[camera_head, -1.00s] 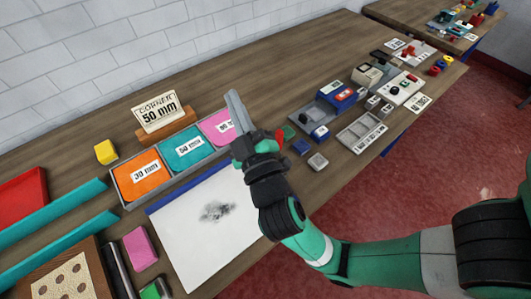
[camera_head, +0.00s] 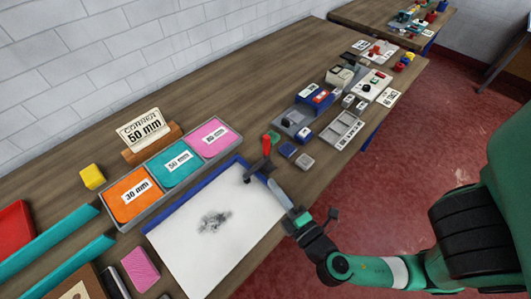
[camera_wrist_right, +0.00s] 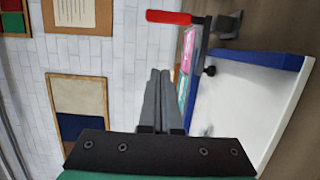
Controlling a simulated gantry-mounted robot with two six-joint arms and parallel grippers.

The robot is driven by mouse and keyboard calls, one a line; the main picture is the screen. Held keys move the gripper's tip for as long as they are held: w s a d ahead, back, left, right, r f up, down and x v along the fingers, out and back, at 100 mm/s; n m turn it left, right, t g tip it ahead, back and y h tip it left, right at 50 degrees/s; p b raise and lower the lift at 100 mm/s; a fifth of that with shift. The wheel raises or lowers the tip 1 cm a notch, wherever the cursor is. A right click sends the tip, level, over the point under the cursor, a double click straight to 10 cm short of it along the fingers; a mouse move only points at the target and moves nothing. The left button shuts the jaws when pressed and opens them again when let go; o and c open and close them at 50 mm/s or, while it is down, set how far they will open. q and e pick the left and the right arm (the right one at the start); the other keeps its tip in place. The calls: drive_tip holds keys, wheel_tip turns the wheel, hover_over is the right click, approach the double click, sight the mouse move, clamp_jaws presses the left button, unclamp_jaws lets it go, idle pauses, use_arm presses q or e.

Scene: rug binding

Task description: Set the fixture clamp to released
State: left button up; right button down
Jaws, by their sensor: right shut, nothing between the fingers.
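The fixture clamp has a red handle (camera_head: 266,144) that stands up near the back right corner of the white board, with dark metal parts below it. In the right wrist view the red handle (camera_wrist_right: 168,17) lies sideways across the top, joined to a grey bracket. My right gripper (camera_head: 271,184) is shut and empty, just in front of the clamp in the head view. Its fingers (camera_wrist_right: 160,74) point toward the wall in the wrist view, apart from the handle there. My left gripper is not in view.
The white board (camera_head: 195,250) with a blue edge bears a dark smudge. Behind it stands a grey tray (camera_head: 136,217) with orange, teal and pink compartments. Small blocks (camera_head: 288,149), a grey rack (camera_head: 343,130) and boxes stand to the right.

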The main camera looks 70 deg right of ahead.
sight(265, 154)
drive_tip(key=w+d+p, duration=0.2)
drive_tip(key=w+d, duration=0.4)
drive_tip(key=d, duration=0.4)
drive_tip(key=shift+p, duration=0.3)
drive_tip(key=shift+a, duration=0.1)
